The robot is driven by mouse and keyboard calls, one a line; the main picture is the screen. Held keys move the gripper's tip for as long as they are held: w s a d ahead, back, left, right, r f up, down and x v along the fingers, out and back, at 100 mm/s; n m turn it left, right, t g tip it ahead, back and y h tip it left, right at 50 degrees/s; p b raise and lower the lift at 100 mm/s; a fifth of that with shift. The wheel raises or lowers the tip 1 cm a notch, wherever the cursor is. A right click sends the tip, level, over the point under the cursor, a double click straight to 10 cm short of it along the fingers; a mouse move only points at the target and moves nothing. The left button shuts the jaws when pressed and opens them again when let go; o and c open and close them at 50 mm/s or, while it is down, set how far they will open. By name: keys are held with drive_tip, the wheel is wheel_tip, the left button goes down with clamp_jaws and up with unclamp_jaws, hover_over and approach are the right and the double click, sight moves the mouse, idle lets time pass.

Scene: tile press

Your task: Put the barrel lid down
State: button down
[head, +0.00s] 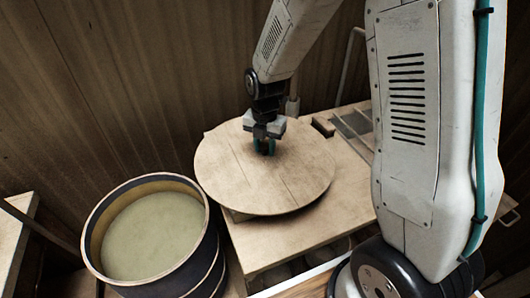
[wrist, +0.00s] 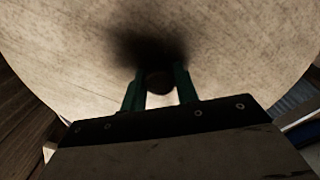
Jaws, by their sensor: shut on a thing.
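The barrel lid (head: 235,180) is a round, flat wooden disc in the head view. It is over the wooden table top, and its left edge reaches out near the barrel's rim. My gripper (head: 265,146) is above the lid's middle, pointing down, shut on its knob. In the wrist view the lid (wrist: 70,50) fills most of the picture, and the dark round knob (wrist: 159,81) sits between the two green fingers of my gripper (wrist: 160,90). I cannot tell whether the lid fully rests on the table or is slightly above it.
An open barrel (head: 206,250) with pale greenish contents stands left of the table (head: 300,235). A wooden wall (head: 120,80) is behind. The table's front part is clear.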

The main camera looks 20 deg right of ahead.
sight(265, 153)
drive_tip(key=shift+w+d, duration=0.2)
drive_tip(key=shift+w, duration=0.15)
drive_tip(key=shift+f, duration=1.75)
drive_tip(key=shift+f, duration=0.1)
drive_tip(key=c, duration=1.1)
unclamp_jaws()
drive_tip(key=shift+o, duration=0.2)
